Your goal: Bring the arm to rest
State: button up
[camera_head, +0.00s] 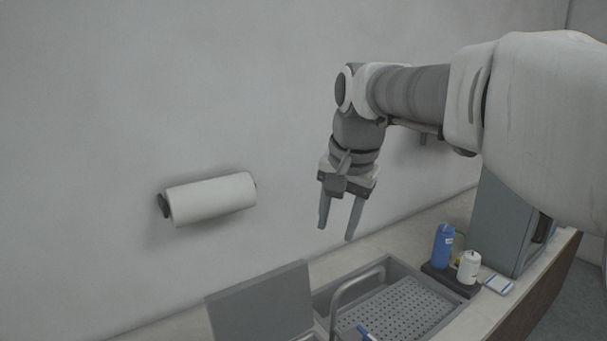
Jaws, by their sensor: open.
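My gripper (339,226) points downward, open and empty, in the upper middle of the head view. It hangs in the air in front of the wall, above the counter and the sink. My arm reaches in from the right, with the forearm roughly level and the wrist bent down. Nothing is between the two fingers, and they appear to touch nothing.
Below is a sink (398,310) with a perforated tray and a curved faucet (352,286). A grey panel (262,305) stands left of it. A blue bottle (442,247) and white bottle (468,268) stand right, beside a grey cabinet (505,225). A paper roll (211,199) hangs left.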

jog(key=s+d+f+n+t+b, duration=0.1)
jog(key=s+d+f, duration=0.3)
jog(key=s, duration=0.6)
jog(key=s+d+f+n+t+h+b, duration=0.1)
jog(key=s+d+f+n, duration=0.3)
jog(key=s+f, duration=0.3)
jog(key=s, duration=0.3)
jog(key=shift+d+f, duration=0.2)
jog(key=shift+f, duration=0.2)
